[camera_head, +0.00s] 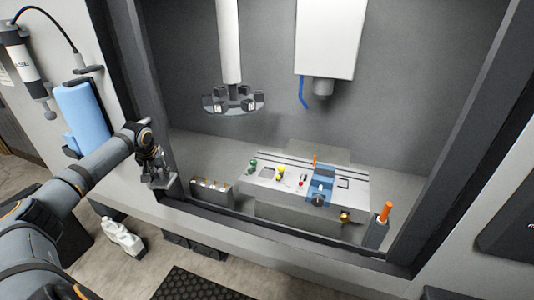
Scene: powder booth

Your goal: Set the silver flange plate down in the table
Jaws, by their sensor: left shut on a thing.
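My left gripper (155,172) hangs at the left side of the booth opening, above the front ledge. It is shut on a small grey piece that I take for the silver flange plate; the piece is too small and dark to tell apart from the fingers, so I give it no point. The grey machine table (258,183) stands inside the booth, to the right of the gripper and apart from it. A blue vise-like block and several small coloured parts sit on the table. My right gripper is not in view.
A small rack (211,188) stands between the gripper and the table. An orange-handled tool (385,212) stands in a holder at the right. The booth's left frame (135,75) is close to my arm.

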